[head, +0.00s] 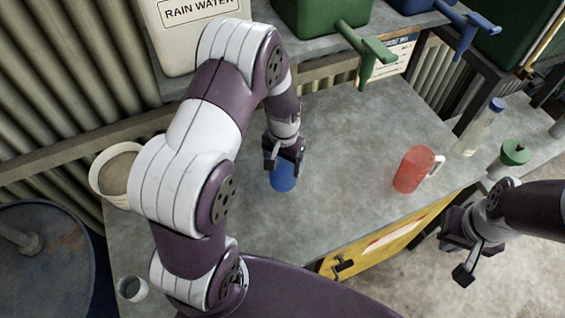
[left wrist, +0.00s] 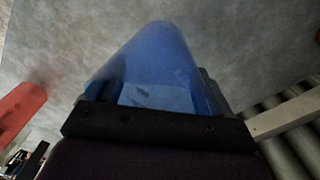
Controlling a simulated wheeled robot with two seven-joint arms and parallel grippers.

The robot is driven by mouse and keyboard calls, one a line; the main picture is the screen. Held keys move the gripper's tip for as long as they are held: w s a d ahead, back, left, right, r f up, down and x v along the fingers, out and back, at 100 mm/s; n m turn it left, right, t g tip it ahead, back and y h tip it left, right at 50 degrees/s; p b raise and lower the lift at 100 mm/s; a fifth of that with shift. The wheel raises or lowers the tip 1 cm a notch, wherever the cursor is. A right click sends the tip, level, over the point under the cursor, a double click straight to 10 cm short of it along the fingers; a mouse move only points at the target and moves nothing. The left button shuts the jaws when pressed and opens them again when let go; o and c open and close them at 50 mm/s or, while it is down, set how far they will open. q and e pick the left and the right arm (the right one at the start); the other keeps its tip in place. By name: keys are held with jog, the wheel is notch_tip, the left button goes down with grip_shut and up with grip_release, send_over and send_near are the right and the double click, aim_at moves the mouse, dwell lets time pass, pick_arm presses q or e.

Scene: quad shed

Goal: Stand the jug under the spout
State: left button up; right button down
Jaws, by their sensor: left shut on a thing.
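A blue see-through vessel (head: 283,178) is between the fingers of my left gripper (head: 284,156), which is shut on it from above at the middle of the grey bench. It also shows in the left wrist view (left wrist: 158,65). I cannot tell whether its base touches the bench. A red jug (head: 412,170) with a pale handle stands upright on the bench to the right. A green spout (head: 372,58) on a green tank and a blue spout (head: 468,25) on a blue tank project over the back of the bench. My right gripper (head: 458,256) is open and empty beyond the bench's front right edge.
A clear bottle with a blue cap (head: 475,130) and a green-topped container (head: 513,155) stand at the right. A pale bucket (head: 110,165) is at the left and a small cup (head: 132,288) at the front left. The bench between the blue vessel and red jug is clear.

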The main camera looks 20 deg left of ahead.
pick_arm(q)
jog(key=f, duration=0.1)
jog(key=f+p, duration=0.1)
jog(key=f, duration=0.1)
jog(key=shift+a+f, duration=0.2)
jog(key=shift+a, duration=0.1)
jog(key=shift+s+d+f+p, duration=0.1)
jog(key=shift+f+p, duration=0.2)
jog(key=shift+f, duration=0.25)
jog(key=o, duration=0.7)
jog(key=shift+f, duration=0.1)
jog(key=shift+o, duration=1.2)
